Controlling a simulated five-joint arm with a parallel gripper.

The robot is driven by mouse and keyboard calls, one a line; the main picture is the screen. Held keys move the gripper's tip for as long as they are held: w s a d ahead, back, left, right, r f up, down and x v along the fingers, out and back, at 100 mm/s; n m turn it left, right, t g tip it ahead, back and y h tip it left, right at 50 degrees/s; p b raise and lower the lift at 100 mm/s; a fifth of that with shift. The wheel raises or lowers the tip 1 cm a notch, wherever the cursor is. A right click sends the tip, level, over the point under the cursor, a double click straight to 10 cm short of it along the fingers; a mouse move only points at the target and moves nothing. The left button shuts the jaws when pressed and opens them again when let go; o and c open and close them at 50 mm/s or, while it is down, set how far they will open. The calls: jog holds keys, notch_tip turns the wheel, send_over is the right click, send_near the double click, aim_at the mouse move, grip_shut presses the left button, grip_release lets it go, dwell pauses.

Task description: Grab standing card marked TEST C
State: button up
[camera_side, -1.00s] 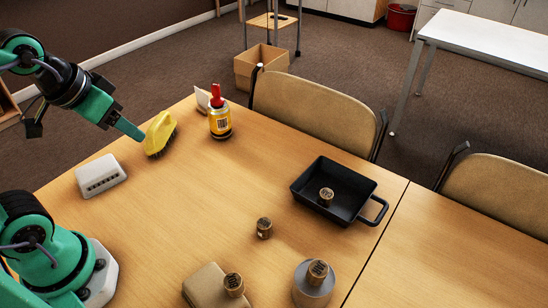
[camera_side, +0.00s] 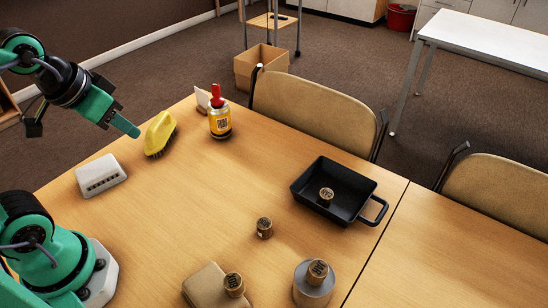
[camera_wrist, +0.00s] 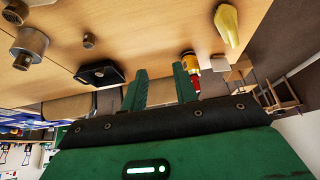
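A small pale standing card (camera_side: 203,98) is at the far left edge of the table in the side view, partly hidden behind a yellow bottle with a red top (camera_side: 220,122). Its marking cannot be read. My gripper (camera_side: 136,132) hangs over the table's left side, left of the yellow brush and apart from the card. In the wrist view my gripper (camera_wrist: 160,68) shows two green fingers spread apart with nothing between them. A pale tan shape (camera_wrist: 239,67) lies right of the bottle there; I cannot tell if it is the card.
A yellow brush (camera_side: 160,134) stands between my gripper and the bottle. A white box with slots (camera_side: 101,176) lies nearer my base. A black pan (camera_side: 340,190) holds a small cylinder (camera_side: 326,195). Chairs (camera_side: 316,112) line the far edge.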

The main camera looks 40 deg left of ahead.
jog(key=shift+w+r, duration=0.1)
jog(key=w+a+r+n+g, duration=0.1)
jog(key=w+a+r+n, duration=0.15)
jog(key=w, duration=0.35)
jog(key=w+a+r+n+g, duration=0.1)
jog(key=w+r+n, duration=0.15)
jog(key=w, duration=0.35)
jog(key=n+g, duration=0.4)
jog(key=n, duration=0.7)
send_over(203, 101)
jog(key=f, duration=2)
jog(key=shift+w+a+f, duration=0.1)
jog(key=shift+w, duration=0.1)
jog(key=shift+a+f, duration=0.15)
jog(key=shift+f, duration=0.05)
jog(key=shift+f, duration=0.15)
